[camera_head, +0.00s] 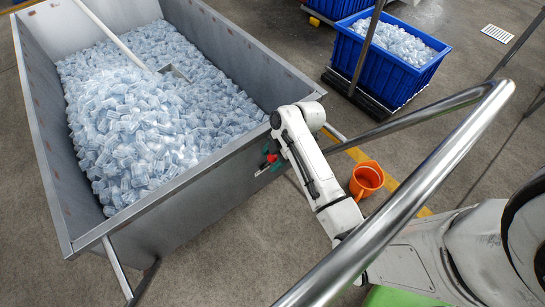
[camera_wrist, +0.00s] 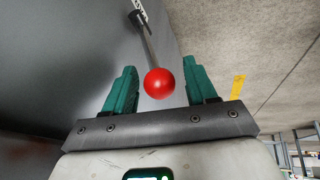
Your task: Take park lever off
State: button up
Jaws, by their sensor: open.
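The park lever shows in the wrist view as a thin metal rod ending in a red ball knob (camera_wrist: 159,83). The rod runs up from the knob to a bracket at the top of the picture. My gripper (camera_wrist: 160,82) is open, with its green fingers on either side of the red knob and visible gaps on both sides. In the head view the red knob (camera_head: 271,158) is a small spot by the near right wall of the steel ice bin (camera_head: 190,185). My gripper (camera_head: 268,165) is beside that wall; my arm partly hides this area.
The bin is full of tube ice (camera_head: 150,110), with a long-handled scoop (camera_head: 115,38) in it. An orange bucket (camera_head: 366,180) stands on the floor right of my arm. A blue crate of ice (camera_head: 375,75) is at the back right. Metal rails cross the right side.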

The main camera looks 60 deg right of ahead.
jog(key=shift+c, duration=0.4)
grip_shut()
